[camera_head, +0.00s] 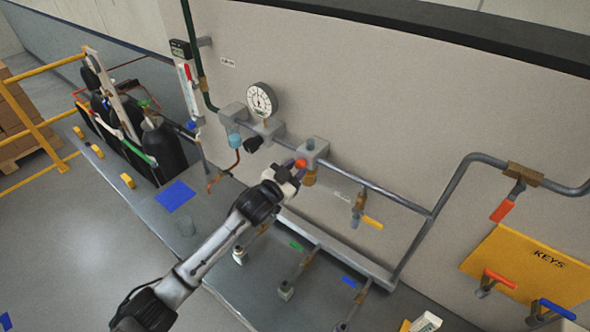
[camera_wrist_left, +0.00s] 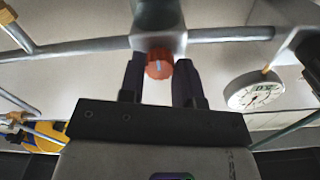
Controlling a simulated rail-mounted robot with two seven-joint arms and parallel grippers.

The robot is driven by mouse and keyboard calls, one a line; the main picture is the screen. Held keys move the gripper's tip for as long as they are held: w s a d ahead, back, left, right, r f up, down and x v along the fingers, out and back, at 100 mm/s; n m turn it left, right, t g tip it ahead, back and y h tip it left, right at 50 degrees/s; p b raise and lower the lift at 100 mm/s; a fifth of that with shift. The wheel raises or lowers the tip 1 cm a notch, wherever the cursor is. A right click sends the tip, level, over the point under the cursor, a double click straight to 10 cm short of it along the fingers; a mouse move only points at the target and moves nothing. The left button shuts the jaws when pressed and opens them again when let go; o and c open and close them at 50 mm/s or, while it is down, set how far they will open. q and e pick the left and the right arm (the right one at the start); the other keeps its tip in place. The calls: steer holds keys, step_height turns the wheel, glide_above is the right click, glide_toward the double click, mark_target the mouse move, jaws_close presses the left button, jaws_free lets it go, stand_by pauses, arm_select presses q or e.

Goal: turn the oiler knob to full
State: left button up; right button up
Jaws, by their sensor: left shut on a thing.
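The oiler is a grey block (camera_head: 314,149) on the wall pipe, with a brass-coloured part (camera_head: 310,178) hanging under it. Its orange-red knob (camera_head: 301,163) faces my arm, and it also shows in the left wrist view (camera_wrist_left: 159,66) with a pale mark on its upper part. My left gripper (camera_head: 295,170) is at the knob, with one dark finger on each side, and is shut on it. In the left wrist view the gripper (camera_wrist_left: 159,74) comes from below. No lettering on the knob can be read. My right gripper is not in view.
A round gauge (camera_head: 261,100) and a block with a blue bowl (camera_head: 234,140) stand left of the oiler on the same pipe. A yellow-handled valve (camera_head: 371,221) hangs to the right. Dark gas cylinders (camera_head: 164,148) stand at the left. The grey bench (camera_head: 225,216) lies below.

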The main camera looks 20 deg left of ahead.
arm_select(q)
steer(key=o, duration=0.9)
steer(key=shift+b+v, duration=1.25)
steer(key=shift+v, duration=5.7)
steer(key=shift+w, duration=0.1)
